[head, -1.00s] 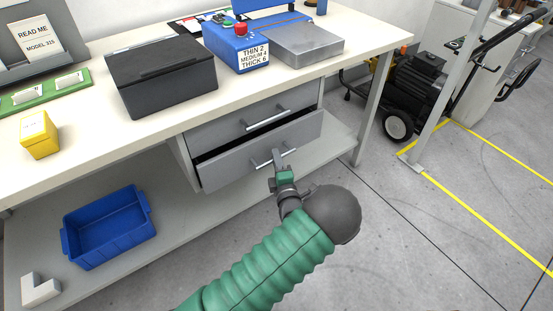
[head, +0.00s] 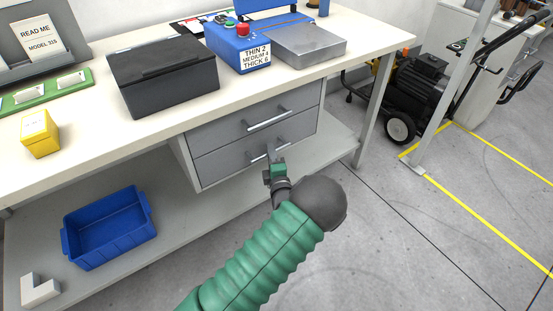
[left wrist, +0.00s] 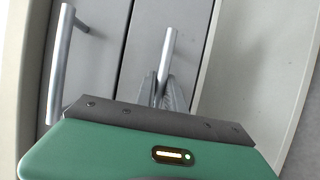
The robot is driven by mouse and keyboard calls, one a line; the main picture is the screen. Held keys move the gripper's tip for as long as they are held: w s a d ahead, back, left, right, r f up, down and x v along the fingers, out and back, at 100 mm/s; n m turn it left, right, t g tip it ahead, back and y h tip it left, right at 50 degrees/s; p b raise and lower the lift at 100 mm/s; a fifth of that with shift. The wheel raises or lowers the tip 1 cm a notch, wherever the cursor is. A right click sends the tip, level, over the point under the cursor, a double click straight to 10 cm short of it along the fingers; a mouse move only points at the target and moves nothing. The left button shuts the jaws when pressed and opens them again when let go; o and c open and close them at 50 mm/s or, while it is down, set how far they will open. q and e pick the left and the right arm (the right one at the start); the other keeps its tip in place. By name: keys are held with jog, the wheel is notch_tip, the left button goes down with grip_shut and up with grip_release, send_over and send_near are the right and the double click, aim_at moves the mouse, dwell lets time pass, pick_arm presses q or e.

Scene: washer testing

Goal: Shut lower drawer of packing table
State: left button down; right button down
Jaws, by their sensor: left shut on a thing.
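The lower drawer (head: 222,165) of the packing table is a grey front under the upper drawer (head: 222,129). Its front looks about flush with the upper one, and no dark gap shows between them. My left gripper (head: 269,161) is at its bar handle, shut on it. In the left wrist view, the gripper fingers (left wrist: 170,92) close around the lower handle (left wrist: 169,48), beside the lower drawer front (left wrist: 140,55). The upper handle (left wrist: 60,65) is free at the left there. My right gripper is not in view.
The white tabletop (head: 90,165) carries a black box (head: 165,75), a blue device (head: 238,45) and a yellow box (head: 40,134). A blue bin (head: 108,228) stands on the lower shelf (head: 180,225). Clear floor lies right of my arm.

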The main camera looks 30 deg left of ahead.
pick_arm(q)
jog(key=shift+s+a, duration=0.15)
jog(key=shift+a, duration=0.1)
jog(key=c, duration=1.7)
grip_release()
jog(key=shift+f, duration=0.1)
jog(key=o, duration=0.3)
jog(key=shift+a, duration=0.2)
jog(key=shift+d, duration=0.1)
jog(key=shift+d, duration=0.15)
jog(key=p+v, duration=0.5)
jog(key=v, duration=1.1)
jog(key=shift+d, duration=0.2)
jog(key=shift+s, duration=0.1)
